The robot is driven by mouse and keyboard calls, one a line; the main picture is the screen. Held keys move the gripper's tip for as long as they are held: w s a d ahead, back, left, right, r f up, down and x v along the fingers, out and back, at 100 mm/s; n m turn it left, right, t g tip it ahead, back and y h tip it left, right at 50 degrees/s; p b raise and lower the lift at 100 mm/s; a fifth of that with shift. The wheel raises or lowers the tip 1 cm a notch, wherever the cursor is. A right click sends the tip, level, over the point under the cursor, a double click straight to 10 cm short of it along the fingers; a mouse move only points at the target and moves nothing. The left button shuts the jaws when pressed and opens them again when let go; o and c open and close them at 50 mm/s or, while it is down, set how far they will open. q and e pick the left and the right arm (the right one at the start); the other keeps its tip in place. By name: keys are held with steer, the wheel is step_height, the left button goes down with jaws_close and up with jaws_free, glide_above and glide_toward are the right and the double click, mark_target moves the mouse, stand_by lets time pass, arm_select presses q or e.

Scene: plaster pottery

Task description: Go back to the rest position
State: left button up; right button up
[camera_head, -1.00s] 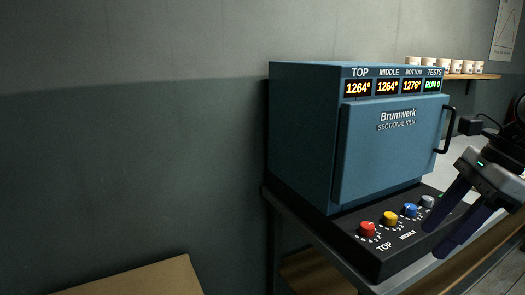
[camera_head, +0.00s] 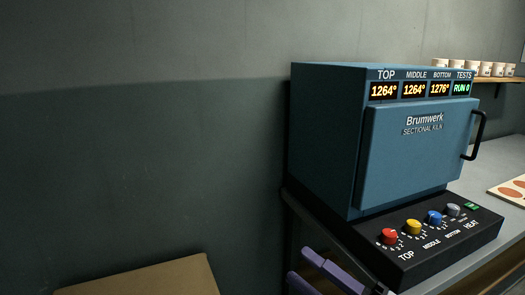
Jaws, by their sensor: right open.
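My right gripper (camera_head: 318,277) is at the bottom edge, in front of and below the left end of the kiln's control panel. Its two purple fingers are spread apart with nothing between them. It is apart from the knobs, and the rest of it is mostly cut off by the frame. My left gripper is not in view. The blue kiln (camera_head: 330,135) stands on the bench with its door (camera_head: 415,155) shut. Its displays read TOP 1264°, MIDDLE 1264°, BOTTOM 1276° and TESTS RUN 0.
The black control panel (camera_head: 455,243) carries red, yellow, blue and grey knobs and a small green button. A pale board with reddish discs (camera_head: 511,189) lies on the grey bench at right. Several cups stand on a wall shelf (camera_head: 500,80). A brown board (camera_head: 140,279) is at lower left.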

steer(key=s+d+f+m+t+h, duration=0.1)
steer(key=d+f+m+t+h, duration=0.3)
steer(key=f+m+h, duration=0.7)
steer(key=s+d+f+m+g+h, duration=0.3)
steer(key=s+f+m+g, duration=0.5)
steer(key=s+f+m, duration=0.6)
steer(key=s+f, duration=0.5)
steer(key=f, duration=0.4)
steer(key=shift+s+d+g, duration=0.15)
steer(key=shift+s+g, duration=0.15)
